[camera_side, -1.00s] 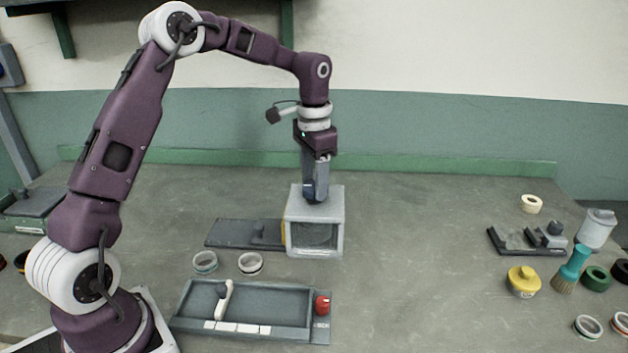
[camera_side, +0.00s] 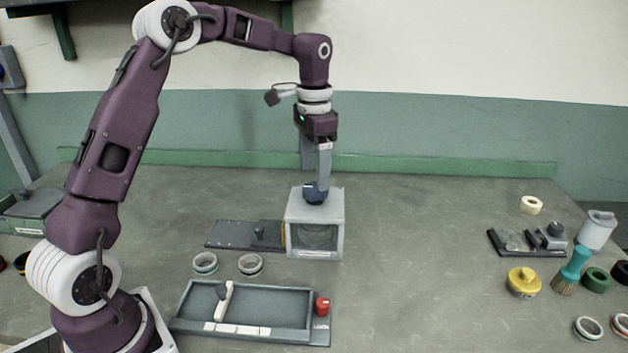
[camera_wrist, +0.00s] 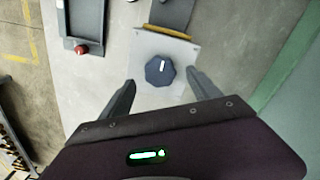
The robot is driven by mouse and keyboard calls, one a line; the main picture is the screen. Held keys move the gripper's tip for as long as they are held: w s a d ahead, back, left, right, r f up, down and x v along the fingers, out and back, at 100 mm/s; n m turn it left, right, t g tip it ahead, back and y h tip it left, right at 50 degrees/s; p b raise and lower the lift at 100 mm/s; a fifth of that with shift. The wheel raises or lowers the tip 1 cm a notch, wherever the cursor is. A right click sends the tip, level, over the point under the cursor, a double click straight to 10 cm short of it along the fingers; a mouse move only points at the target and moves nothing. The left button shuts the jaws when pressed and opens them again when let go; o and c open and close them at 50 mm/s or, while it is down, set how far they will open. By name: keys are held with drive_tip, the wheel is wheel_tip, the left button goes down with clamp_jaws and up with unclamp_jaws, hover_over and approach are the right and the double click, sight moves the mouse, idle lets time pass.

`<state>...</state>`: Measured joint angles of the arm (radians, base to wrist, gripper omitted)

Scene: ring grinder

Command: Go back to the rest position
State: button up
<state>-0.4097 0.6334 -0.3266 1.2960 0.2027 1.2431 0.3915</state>
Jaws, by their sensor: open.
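My gripper (camera_side: 315,172) is open and empty. It points down just above the light grey box-shaped machine (camera_side: 301,222), which has a dark front window. A dark blue knob (camera_side: 315,193) sits on the machine's top, below my fingers. In the wrist view my fingers (camera_wrist: 162,82) are spread wide on either side of the knob (camera_wrist: 160,71), whose pale mark shows. From the side, one finger overlaps the knob, so I cannot tell the exact gap.
A dark plate (camera_side: 232,236) adjoins the machine. A yellow pot (camera_side: 523,282) and brush (camera_side: 572,270) stand right. Space above is clear.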

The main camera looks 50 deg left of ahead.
wheel_tip(320, 180, up, 4)
drive_tip(key=shift+f, duration=0.25)
drive_tip(key=shift+s+d+r, duration=0.1)
drive_tip(key=shift+s+r, duration=0.05)
drive_tip(key=shift+r, duration=0.05)
drive_tip(key=s+d+r+n+t, duration=0.1)
drive_tip(key=s+d+r, duration=0.2)
drive_tip(key=s, duration=0.3)
drive_tip(key=s+d+r+t+y, duration=0.1)
drive_tip(key=s+d+r, duration=0.1)
drive_tip(key=s, duration=0.3)
drive_tip(key=s+d+r+n+t, duration=0.1)
drive_tip(key=s+d+r, duration=0.2)
drive_tip(key=s, duration=0.3)
drive_tip(key=s+d+f+t, duration=0.1)
drive_tip(key=s+f, duration=0.1)
drive_tip(key=s, duration=0.4)
drive_tip(key=s+d+f+n+t+h, duration=0.1)
drive_tip(key=s+f, duration=0.1)
drive_tip(key=s, duration=0.4)
drive_tip(key=shift+s+f+n+t, duration=0.3)
drive_tip(key=shift+s+f, duration=0.05)
drive_tip(key=shift+s, duration=0.05)
